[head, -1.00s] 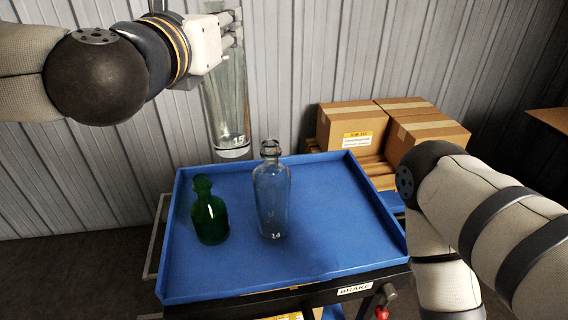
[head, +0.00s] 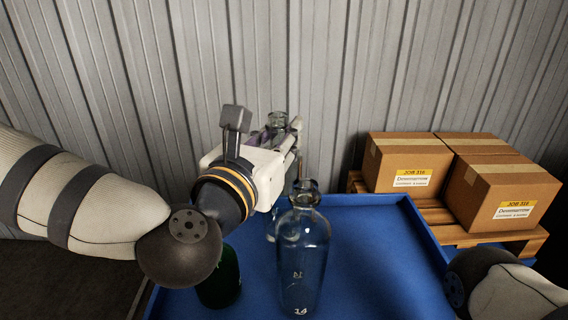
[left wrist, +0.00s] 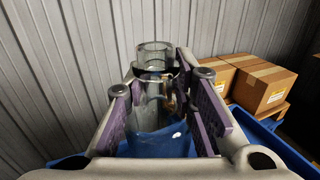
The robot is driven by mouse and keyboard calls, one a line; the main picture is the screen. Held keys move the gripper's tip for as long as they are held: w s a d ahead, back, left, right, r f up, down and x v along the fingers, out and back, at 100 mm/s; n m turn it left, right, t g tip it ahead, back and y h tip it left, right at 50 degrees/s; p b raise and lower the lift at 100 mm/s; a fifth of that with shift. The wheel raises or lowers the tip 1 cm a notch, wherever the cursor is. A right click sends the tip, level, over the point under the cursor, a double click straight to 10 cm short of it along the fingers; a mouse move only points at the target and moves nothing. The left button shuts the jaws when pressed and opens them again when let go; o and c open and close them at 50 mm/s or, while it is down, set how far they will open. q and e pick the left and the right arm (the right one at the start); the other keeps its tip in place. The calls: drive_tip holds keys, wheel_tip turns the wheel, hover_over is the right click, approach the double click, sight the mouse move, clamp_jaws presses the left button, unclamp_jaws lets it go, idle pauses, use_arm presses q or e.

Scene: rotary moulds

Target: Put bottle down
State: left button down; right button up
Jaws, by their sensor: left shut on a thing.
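My left gripper (head: 290,143) is shut on a clear glass bottle, whose neck and rim (head: 277,120) rise above the fingers in the head view. In the left wrist view the held bottle (left wrist: 154,58) stands between the two purple-padded fingers. It looks roughly upright over the rear part of the blue tray (head: 385,255); I cannot tell whether its base touches. A second clear bottle (head: 303,255) stands in front of it and partly covers it. A green bottle (head: 220,280) stands to the left, mostly hidden by my left arm. My right gripper is out of view.
Cardboard boxes (head: 408,165) sit on a wooden pallet (head: 510,240) behind the tray to the right. A corrugated metal wall (head: 330,60) stands close behind. The right part of the tray is bare. My right forearm is at the lower right.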

use_arm(q)
drive_tip(key=shift+f+b, duration=0.3)
drive_tip(key=shift+f, duration=1.45)
drive_tip(key=c, duration=1.3)
unclamp_jaws()
drive_tip(key=shift+c, duration=0.2)
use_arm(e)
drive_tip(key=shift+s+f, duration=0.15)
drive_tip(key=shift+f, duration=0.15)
use_arm(q)
drive_tip(key=p+v, duration=0.6)
drive_tip(key=v, duration=0.6)
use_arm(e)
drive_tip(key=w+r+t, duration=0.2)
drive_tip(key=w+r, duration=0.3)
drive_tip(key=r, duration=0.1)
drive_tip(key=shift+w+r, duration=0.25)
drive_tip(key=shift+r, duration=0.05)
